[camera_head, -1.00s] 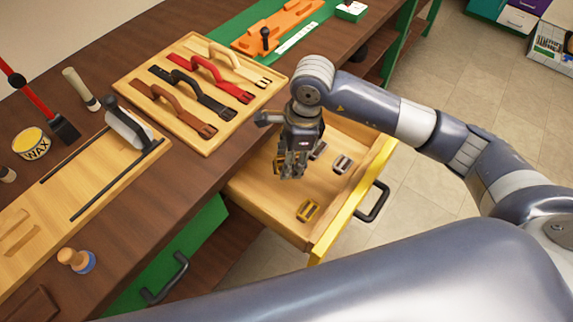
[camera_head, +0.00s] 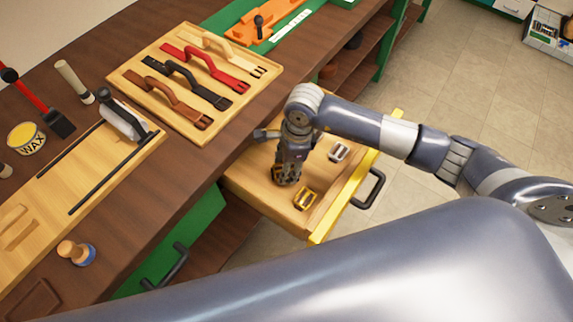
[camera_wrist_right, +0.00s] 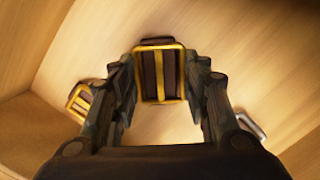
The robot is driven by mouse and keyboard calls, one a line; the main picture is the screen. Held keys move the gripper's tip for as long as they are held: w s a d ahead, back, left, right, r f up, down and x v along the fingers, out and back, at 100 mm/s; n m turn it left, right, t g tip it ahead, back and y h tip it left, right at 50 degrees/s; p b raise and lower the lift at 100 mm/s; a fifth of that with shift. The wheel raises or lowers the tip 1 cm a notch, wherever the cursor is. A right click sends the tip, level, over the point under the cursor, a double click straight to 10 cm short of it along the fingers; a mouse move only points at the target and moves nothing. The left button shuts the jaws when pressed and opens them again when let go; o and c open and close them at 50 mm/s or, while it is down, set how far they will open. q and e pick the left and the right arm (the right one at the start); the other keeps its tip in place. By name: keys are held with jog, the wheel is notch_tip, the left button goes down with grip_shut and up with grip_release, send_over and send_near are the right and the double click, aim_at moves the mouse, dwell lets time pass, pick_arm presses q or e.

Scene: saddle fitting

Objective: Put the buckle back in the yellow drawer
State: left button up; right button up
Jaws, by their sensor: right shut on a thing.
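The yellow-fronted drawer (camera_head: 344,198) is pulled open below the bench. My right gripper (camera_head: 287,178) is down inside it, toward its left part. In the right wrist view its fingers (camera_wrist_right: 164,85) are shut on a gold-framed buckle (camera_wrist_right: 160,72) with dark bars. The held buckle is very near the drawer's wooden floor; I cannot tell whether it touches. Another gold buckle (camera_head: 305,198) lies in the drawer to the right of the gripper, and a silver buckle (camera_head: 338,152) lies farther back. My left gripper is not in view.
On the bench above are a wooden board (camera_head: 128,78) with several straps, a wax tin (camera_head: 26,138), a wooden-handled tool (camera_head: 75,252) and a long board (camera_head: 50,205). The drawer's side walls stand close around my gripper. The drawer floor near the front is partly clear.

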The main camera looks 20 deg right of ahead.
jog(key=o, duration=1.1)
jog(key=shift+r, duration=0.15)
jog(key=r, duration=0.4)
jog(key=d+r, duration=0.1)
jog(key=r, duration=0.7)
jog(key=shift+s+d+b, duration=0.1)
jog(key=shift+d+b, duration=0.2)
jog(key=shift+d, duration=0.1)
